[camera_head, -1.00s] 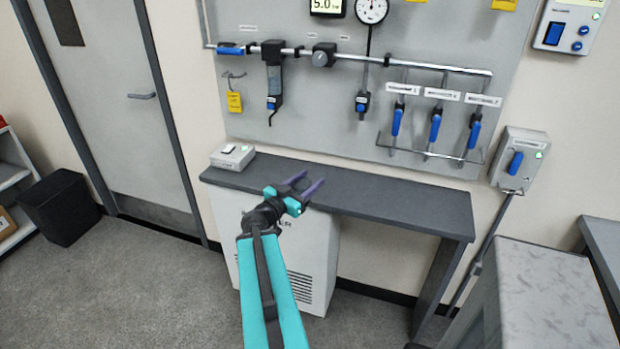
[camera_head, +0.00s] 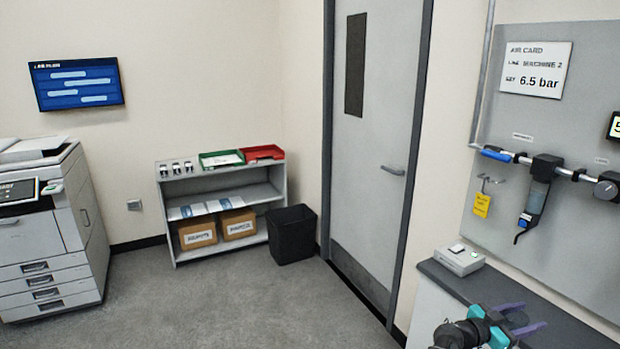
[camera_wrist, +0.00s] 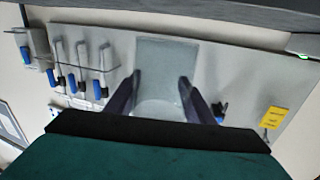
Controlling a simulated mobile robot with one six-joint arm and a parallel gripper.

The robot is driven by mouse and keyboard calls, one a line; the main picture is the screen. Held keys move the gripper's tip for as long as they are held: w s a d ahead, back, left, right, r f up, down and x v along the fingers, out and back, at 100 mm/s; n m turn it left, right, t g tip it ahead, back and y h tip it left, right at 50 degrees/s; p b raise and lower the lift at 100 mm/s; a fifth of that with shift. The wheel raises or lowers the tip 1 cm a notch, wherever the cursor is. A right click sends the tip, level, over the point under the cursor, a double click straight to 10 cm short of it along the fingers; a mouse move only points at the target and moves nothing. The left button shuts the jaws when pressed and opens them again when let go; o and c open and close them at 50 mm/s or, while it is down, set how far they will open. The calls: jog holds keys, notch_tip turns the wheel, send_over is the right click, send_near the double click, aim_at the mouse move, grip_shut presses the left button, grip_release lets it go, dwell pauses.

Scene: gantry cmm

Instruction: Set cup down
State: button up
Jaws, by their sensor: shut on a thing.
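My gripper (camera_head: 533,315) shows at the lower right of the head view, above the dark bench top (camera_head: 500,297), with its two purple fingers spread a little apart. In the wrist view my gripper (camera_wrist: 160,78) is shut on a pale, see-through cup (camera_wrist: 166,65) between the fingers. The cup is very hard to make out in the head view. I cannot tell whether the cup touches the bench.
A small grey box (camera_head: 459,259) with a green light sits on the bench left of my gripper. An air panel (camera_head: 600,110) with a dark filter unit (camera_head: 540,185) rises behind. A low shelf (camera_head: 222,210), a black bin (camera_head: 292,235) and a printer (camera_head: 45,240) stand left, with open floor before them.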

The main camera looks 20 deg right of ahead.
jog(key=w+a+n+t+y, duration=0.1)
jog(key=w+a+n+t, duration=0.75)
jog(key=w+a, duration=2.1)
jog(key=w+a+t+y, duration=0.1)
jog(key=w+a+t, duration=0.25)
jog(key=a, duration=0.45)
jog(key=w+a+t+y, duration=0.15)
jog(key=w+a, duration=0.25)
jog(key=a, duration=0.5)
jog(key=s+a+n, duration=0.1)
jog(key=s+a, duration=0.1)
jog(key=a, duration=1.4)
jog(key=shift+s+r+t, duration=0.25)
jog(key=shift+r+t, duration=0.05)
jog(key=shift+t, duration=0.15)
jog(key=shift+w+a+n, duration=0.1)
jog(key=shift+n, duration=0.15)
